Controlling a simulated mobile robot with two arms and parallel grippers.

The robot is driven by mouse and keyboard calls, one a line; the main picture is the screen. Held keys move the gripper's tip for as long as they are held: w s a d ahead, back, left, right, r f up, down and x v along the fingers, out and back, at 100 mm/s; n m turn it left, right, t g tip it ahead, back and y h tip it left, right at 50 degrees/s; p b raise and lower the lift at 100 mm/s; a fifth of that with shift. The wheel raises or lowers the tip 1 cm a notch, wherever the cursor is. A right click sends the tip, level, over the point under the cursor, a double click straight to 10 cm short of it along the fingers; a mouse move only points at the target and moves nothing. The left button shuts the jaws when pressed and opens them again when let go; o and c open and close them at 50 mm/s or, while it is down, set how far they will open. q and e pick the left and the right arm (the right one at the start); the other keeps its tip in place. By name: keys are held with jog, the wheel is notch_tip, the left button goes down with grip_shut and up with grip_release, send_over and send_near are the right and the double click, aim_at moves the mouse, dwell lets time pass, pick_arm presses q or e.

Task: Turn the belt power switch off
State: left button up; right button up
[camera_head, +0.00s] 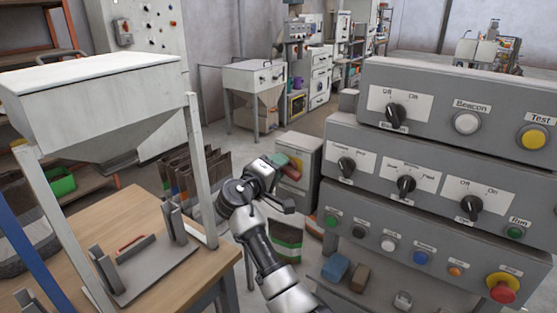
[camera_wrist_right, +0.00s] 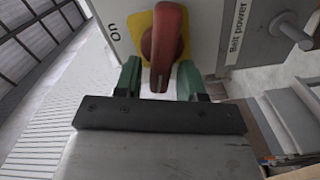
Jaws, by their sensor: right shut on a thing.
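The belt power switch is a red rotary handle (camera_wrist_right: 168,40) on a yellow plate (camera_wrist_right: 141,22), with "Belt power" and "On" lettering on the grey box face around it in the right wrist view. In the head view its grey box (camera_head: 307,185) stands in the middle, and the switch face is mostly hidden by my gripper. My right gripper (camera_head: 283,165) is at that box. The handle's end points toward my wrist. My left gripper is not in view.
A stepped grey control console (camera_head: 345,135) with knobs and buttons stands close on the right. A wooden bench (camera_head: 140,210) and a hopper (camera_head: 100,95) on posts are on the left. A round grey post (camera_wrist_right: 292,32) sticks out beside the switch.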

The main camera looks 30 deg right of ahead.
jog(key=shift+f+n+p, duration=0.15)
jog(key=shift+n+p, duration=0.4)
jog(key=shift+n, duration=0.35)
jog(key=shift+f+n+p, duration=0.15)
jog(key=shift+n+p, duration=0.35)
jog(key=shift+n, duration=0.4)
jog(key=o, duration=0.6)
jog(key=b+v, duration=0.3)
jog(key=v, duration=0.8)
jog(key=shift+w+f, duration=0.1)
jog(key=shift+d, duration=0.1)
